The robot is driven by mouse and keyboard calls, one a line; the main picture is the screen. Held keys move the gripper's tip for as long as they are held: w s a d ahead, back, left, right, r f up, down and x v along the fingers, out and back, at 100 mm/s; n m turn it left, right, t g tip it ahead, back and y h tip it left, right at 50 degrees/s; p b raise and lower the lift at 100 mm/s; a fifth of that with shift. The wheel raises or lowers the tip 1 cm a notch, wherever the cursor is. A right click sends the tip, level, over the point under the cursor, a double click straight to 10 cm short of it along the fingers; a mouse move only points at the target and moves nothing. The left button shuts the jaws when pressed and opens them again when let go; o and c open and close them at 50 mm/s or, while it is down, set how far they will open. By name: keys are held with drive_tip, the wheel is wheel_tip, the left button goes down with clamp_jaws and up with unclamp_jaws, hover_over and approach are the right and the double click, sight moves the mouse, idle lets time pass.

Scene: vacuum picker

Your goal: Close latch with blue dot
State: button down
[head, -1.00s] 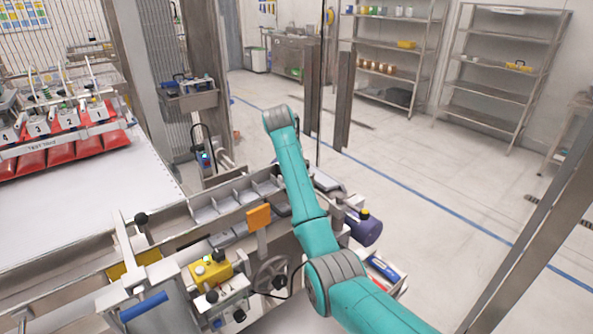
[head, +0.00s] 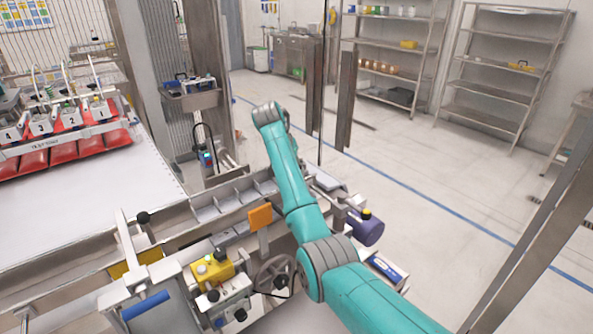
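A latch with a blue dot is not clear to me in this view. A small blue mark (head: 219,322) shows low on a metal block with black knobs (head: 228,299) at the bottom; it is too small to tell whether it is the dot. A small dark device with a blue lit face (head: 207,158) stands behind the machine's far rail. My teal arm reaches from the bottom right up over the machine's right end to a grey joint near the centre. My gripper does not show, so its state and its distance from any latch are hidden.
The machine has a metal rail (head: 178,222), an orange plate (head: 260,217), a yellow box (head: 210,270), a handwheel (head: 275,273) and a purple motor (head: 366,228). Red pouches (head: 75,149) lie on the left. Steel posts rise behind.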

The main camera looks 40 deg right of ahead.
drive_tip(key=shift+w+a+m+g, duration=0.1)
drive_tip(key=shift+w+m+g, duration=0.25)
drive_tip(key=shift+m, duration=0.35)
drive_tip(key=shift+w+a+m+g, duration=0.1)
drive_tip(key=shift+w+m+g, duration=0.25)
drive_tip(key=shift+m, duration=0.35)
